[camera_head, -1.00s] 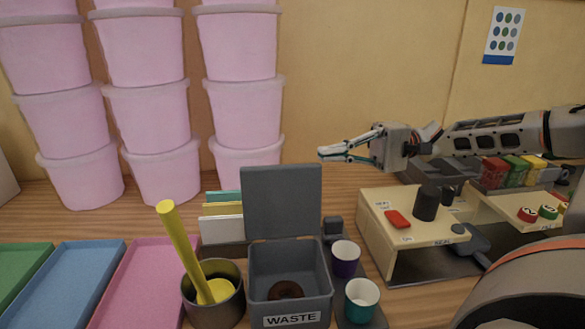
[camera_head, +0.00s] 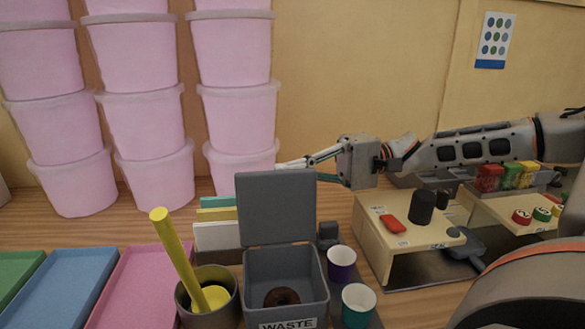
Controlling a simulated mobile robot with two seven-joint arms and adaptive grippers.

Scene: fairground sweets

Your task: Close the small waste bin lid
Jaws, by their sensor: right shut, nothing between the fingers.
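The small grey waste bin (camera_head: 286,275) stands on the table at the front middle, with a "WASTE" label on its front. Its grey lid (camera_head: 276,208) is open and stands upright at the bin's back edge. A brown ring-shaped piece (camera_head: 281,296) lies inside. My right gripper (camera_head: 280,165) comes in from the right and is shut, pointing left. My left gripper is not in view.
A pot (camera_head: 209,301) with a yellow stick stands left of the bin. A purple cup (camera_head: 341,264) and a teal cup (camera_head: 357,304) stand at its right. A cream sealing station (camera_head: 385,262) is further right. Pink tubs (camera_head: 143,125) are stacked behind.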

